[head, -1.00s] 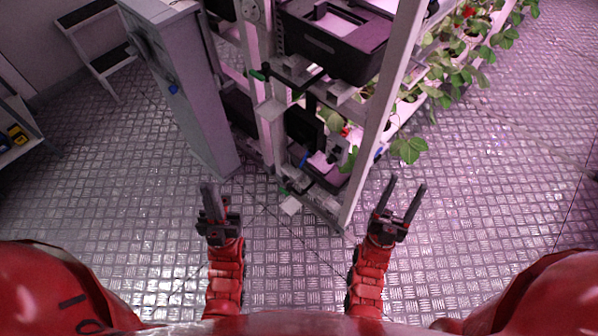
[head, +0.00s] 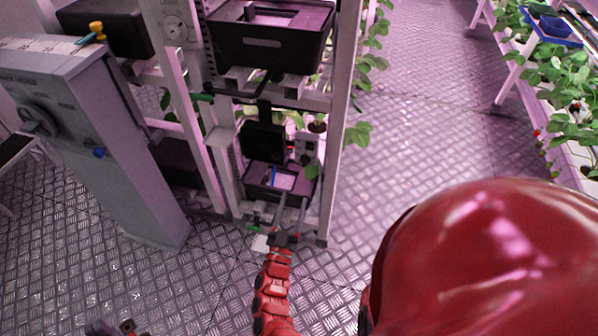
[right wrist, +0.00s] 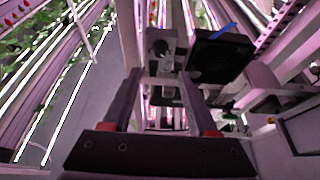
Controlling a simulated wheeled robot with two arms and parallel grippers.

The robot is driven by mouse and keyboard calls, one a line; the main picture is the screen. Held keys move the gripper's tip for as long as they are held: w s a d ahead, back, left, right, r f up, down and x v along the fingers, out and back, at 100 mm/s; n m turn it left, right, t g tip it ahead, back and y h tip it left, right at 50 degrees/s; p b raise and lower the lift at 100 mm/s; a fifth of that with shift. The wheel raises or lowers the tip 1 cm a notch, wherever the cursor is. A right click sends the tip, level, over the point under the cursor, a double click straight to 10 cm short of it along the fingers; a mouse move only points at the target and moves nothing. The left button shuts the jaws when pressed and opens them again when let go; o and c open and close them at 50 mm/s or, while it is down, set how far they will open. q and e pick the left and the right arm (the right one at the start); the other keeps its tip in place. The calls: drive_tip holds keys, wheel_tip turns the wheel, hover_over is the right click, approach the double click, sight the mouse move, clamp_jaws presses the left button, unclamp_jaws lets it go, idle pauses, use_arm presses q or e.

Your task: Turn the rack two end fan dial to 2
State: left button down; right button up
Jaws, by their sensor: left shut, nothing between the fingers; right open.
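A pale round dial (head: 175,28) sits on a white plate on the end post of the rack (head: 336,120), at the upper left in the head view. Its pointer setting is too small to read. A dark knob (head: 38,120) is on the grey cabinet left of the rack; no rack label is legible. My right gripper (head: 292,200) is open and empty, low in front of the rack's lower shelf, well below the dial. Its two fingers also show apart in the right wrist view (right wrist: 158,78). My left gripper (head: 112,326) is shut and empty, partly cut off at the bottom left edge.
Black bins (head: 270,40) and a dark panel (head: 263,142) fill the rack end. Metal floor is clear to the right, before another plant rack (head: 508,82).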

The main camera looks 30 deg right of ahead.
sight(303, 166)
drive_tip(key=x, duration=1)
drive_tip(key=shift+w+d, duration=0.2)
drive_tip(key=shift+c, duration=0.2)
clamp_jaws()
